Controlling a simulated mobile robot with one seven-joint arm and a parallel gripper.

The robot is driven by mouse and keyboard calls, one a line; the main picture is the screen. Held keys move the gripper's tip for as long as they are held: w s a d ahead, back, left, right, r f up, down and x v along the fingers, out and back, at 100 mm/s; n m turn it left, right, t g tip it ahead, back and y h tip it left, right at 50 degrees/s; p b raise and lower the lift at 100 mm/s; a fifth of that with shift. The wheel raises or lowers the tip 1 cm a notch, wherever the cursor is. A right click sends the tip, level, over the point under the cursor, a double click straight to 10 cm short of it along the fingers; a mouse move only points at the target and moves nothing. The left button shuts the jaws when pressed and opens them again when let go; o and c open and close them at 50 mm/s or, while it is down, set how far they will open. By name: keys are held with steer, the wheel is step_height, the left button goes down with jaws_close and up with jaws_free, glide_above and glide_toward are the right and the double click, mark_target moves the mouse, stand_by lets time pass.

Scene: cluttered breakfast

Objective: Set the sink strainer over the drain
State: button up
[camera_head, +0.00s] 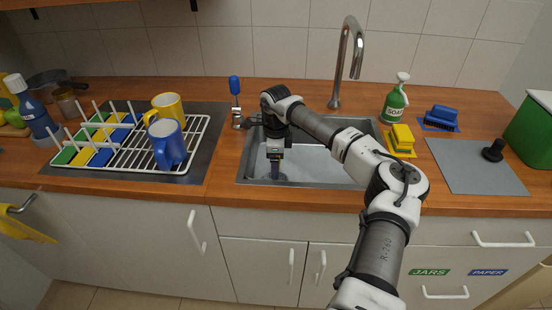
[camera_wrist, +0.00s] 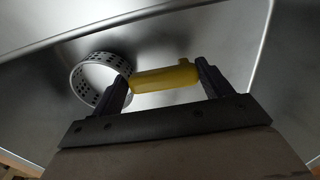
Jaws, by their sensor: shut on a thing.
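The sink strainer (camera_wrist: 88,80) is a round, perforated metal cup. It shows at the left in the wrist view, with a yellow handle (camera_wrist: 165,78) reaching right from it. My gripper (camera_wrist: 163,76) has one finger at each end of the handle and is shut on it. In the head view my gripper (camera_head: 276,176) points down inside the left part of the steel sink (camera_head: 325,168). The strainer cannot be made out there. The drain does not show clearly in either view, and I cannot tell whether the strainer touches the basin.
A tall faucet (camera_head: 343,60) stands behind the sink. A dish rack (camera_head: 190,140) with mugs is at the left. A yellow sponge (camera_head: 402,138), a green soap bottle (camera_head: 395,103) and a grey mat (camera_head: 470,168) are at the right. The sink walls surround my gripper.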

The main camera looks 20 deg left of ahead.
steer(key=shift+f+b, duration=0.4)
steer(key=shift+f, duration=0.2)
stand_by(0.3)
steer(key=o, duration=1.1)
steer(key=shift+r+p, duration=4.05)
steer(key=shift+r, duration=3)
steer(key=shift+s+d+b, duration=0.65)
steer(key=shift+s+d, duration=0.1)
steer(key=shift+s, duration=1.8)
steer(key=shift+s+d+b, duration=0.7)
steer(key=shift+s, duration=1.9)
steer(key=shift+s+d+b, duration=0.65)
steer(key=shift+s+d, duration=0.1)
steer(key=shift+s, duration=1.8)
